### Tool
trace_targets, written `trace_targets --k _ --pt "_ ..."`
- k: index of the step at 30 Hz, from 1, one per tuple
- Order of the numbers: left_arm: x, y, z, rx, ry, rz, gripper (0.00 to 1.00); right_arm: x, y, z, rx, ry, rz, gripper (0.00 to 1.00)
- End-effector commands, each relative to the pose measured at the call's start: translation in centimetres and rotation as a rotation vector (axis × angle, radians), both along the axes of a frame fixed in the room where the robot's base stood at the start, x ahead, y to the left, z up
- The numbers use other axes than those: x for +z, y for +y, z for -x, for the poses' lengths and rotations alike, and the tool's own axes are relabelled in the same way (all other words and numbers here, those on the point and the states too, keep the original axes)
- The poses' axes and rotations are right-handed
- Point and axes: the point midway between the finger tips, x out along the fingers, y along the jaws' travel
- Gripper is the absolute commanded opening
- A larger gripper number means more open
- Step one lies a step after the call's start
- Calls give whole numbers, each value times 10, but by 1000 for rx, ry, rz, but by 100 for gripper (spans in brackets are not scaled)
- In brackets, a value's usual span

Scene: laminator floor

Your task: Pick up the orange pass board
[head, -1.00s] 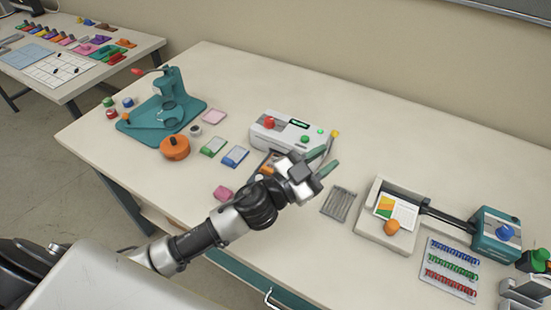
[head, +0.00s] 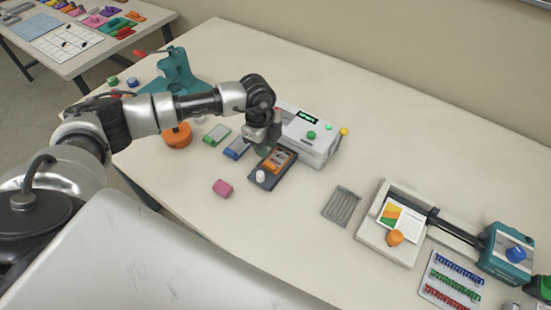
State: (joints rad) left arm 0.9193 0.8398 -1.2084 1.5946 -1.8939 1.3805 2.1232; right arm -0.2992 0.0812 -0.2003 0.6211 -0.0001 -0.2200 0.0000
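The orange pass board (head: 280,160) lies at the far end of a dark grey tray (head: 267,181), in front of the white machine. My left gripper (head: 262,149) points down just left of the orange board, close to it, by the tray's far left edge. Its greenish fingertips are small and partly hidden by the wrist, so I cannot tell their gap or whether they touch the board. My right gripper is not in view.
The white machine (head: 309,137) stands right behind the tray. A blue board (head: 236,149) and a green board (head: 216,135) lie to the left. A pink block (head: 222,188) and a grey ribbed plate (head: 342,206) are nearby.

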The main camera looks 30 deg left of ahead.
Motion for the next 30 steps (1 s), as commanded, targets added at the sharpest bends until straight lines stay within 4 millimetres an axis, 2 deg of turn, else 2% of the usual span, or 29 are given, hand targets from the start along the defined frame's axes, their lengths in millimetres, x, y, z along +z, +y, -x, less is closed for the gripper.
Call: trace_targets --k 3,8,13,18,25,26,30 --pt "-13 -3 0 -1 0 2 30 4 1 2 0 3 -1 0" --pt "-23 -5 0 -2 0 3 30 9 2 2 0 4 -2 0" --pt "-47 -9 1 -2 2 3 30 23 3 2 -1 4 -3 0" --pt "-68 -11 1 -3 -1 4 30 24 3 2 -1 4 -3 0" --pt "-71 -11 1 -4 -2 4 30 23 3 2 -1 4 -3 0" --pt "-71 -11 0 -4 -2 4 28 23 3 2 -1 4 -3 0" --pt "-70 -11 0 -4 -2 4 7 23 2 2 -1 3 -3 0"
